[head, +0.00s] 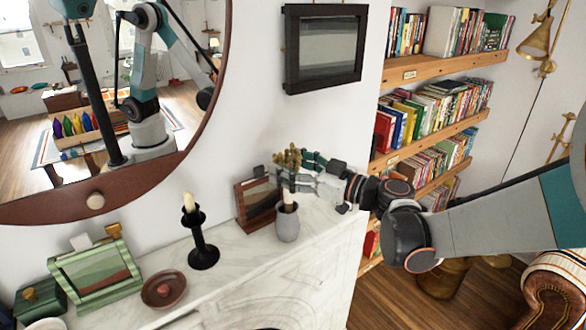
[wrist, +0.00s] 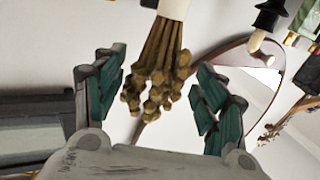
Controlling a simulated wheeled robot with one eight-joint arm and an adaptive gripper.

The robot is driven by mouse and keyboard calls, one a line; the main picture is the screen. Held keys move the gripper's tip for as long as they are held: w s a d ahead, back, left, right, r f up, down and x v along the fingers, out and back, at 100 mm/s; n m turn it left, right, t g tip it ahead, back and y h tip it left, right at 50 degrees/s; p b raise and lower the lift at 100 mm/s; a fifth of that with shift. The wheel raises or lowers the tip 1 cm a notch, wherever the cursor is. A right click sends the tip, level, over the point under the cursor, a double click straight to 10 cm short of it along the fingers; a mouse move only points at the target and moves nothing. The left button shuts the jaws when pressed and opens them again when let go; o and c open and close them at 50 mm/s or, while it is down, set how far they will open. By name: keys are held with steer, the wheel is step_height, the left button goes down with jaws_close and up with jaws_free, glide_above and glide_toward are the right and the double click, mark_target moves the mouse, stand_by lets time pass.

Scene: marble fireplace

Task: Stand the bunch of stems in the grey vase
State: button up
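The bunch of stems (head: 288,161), brown-yellow with knobbly heads and a white wrap, is upright in the head view. Its lower end is at the mouth of the grey vase (head: 288,225) on the marble mantel; how deep it sits is hidden. My gripper (head: 306,174) is beside the bunch on its right, at about the height of the heads. In the wrist view, my gripper (wrist: 155,78) has its teal-padded fingers wide apart, with the bunch (wrist: 158,60) between them and gaps on both sides. The vase is not clearly seen there.
A brown picture frame (head: 257,203) leans on the wall just behind and left of the vase. A black candlestick (head: 203,246) with a white candle stands further left, then a brown dish (head: 163,290) and a green frame (head: 95,272). The mantel (head: 322,222) right of the vase is clear.

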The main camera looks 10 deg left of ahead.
steer(key=shift+d, duration=0.1)
steer(key=v, duration=1.3)
steer(key=shift+s, duration=0.3)
steer(key=shift+r, duration=0.1)
steer(key=s+d+f+m+h+b, duration=0.25)
steer(key=f+m+h+b, duration=0.2)
steer(key=f+b, duration=0.5)
steer(key=s+d+f+m+h+b, duration=0.5)
steer(key=s+d+f+b, duration=0.3)
steer(key=d+f, duration=0.2)
steer(key=s+d+f+m+t+h+b, duration=0.1)
steer(key=s+d+f+m+h+b, duration=0.4)
steer(key=d+f, duration=0.6)
steer(key=s+f+h+b, duration=0.2)
steer(key=s+f+b, duration=0.1)
steer(key=b, duration=0.1)
steer(key=shift+d+t+h, duration=0.2)
steer(key=shift+t+h, duration=0.1)
steer(key=shift+h, duration=0.05)
